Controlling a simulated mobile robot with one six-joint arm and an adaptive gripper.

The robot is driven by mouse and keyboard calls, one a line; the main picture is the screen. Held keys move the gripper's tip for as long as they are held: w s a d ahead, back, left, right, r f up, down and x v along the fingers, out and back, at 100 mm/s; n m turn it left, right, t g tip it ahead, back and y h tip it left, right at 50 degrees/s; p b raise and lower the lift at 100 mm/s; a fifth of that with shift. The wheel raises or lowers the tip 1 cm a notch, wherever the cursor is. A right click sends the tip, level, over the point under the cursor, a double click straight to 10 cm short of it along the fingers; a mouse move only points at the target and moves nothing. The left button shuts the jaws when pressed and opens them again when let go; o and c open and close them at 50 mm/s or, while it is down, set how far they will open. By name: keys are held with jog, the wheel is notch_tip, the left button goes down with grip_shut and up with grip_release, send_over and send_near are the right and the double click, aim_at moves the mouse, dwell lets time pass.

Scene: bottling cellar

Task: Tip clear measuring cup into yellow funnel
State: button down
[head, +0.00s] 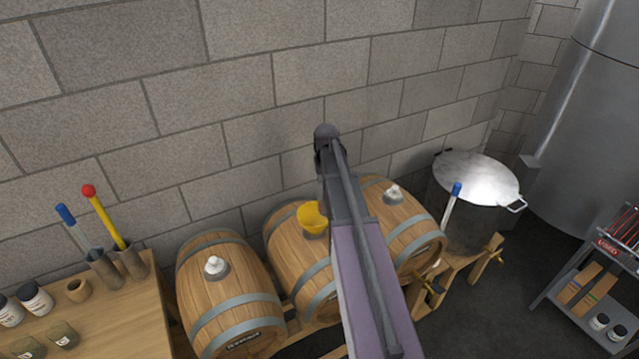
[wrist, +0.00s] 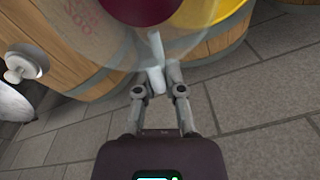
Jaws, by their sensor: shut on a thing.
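My gripper (wrist: 157,92) is shut on the pale handle of the clear measuring cup (wrist: 156,48) in the wrist view. The cup is see-through, with red markings on its wall and dark red liquid inside. Its upper part is cut off by the picture edge, so I cannot tell its tilt. The yellow funnel (head: 311,217) stands on top of the middle barrel in the head view. It also shows in the wrist view (wrist: 212,10), at the top edge right beside the red liquid. In the head view my arm hides the cup and gripper.
The middle barrel (head: 287,252) has a stoppered barrel (head: 232,290) on its left and another (head: 408,225) on its right. A wooden table (head: 120,320) with jars and tubes of tools is at left. A lidded steel pot (head: 475,180) stands at right. A grey block wall is behind.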

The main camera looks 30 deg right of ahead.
jog(key=shift+f+h, duration=0.2)
jog(key=shift+h, duration=0.1)
dwell(0.5)
jog(key=shift+b, duration=0.35)
jog(key=shift+f+h+b, duration=0.5)
jog(key=shift+h, duration=0.2)
jog(key=shift+d+f+g+h+b, duration=0.15)
jog(key=shift+f+g+h+b, duration=0.25)
jog(key=shift+f+h+b, duration=0.45)
jog(key=shift+g+h+b, duration=0.4)
jog(key=shift+h+b, duration=1.6)
jog(key=shift+h, duration=0.15)
jog(key=shift+a+r+g+h+b, duration=0.15)
jog(key=shift+r+g+h+b, duration=0.2)
jog(key=shift+h+b, duration=0.85)
jog(key=shift+a+r+g+h+b, duration=0.15)
jog(key=shift+r+h+b, duration=0.25)
jog(key=shift+h+b, duration=0.75)
jog(key=shift+w+a+r+g+h+b, duration=0.1)
jog(key=shift+a+r+g+h+b, duration=0.1)
jog(key=shift+h+b, duration=0.7)
jog(key=shift+a+r+g+h+b, duration=0.15)
jog(key=shift+h+b, duration=0.5)
jog(key=shift+b, duration=0.4)
jog(key=shift+w+a+r+g+h+b, duration=0.1)
jog(key=shift+a+r+g+h+b, duration=0.1)
jog(key=shift+h+b, duration=0.7)
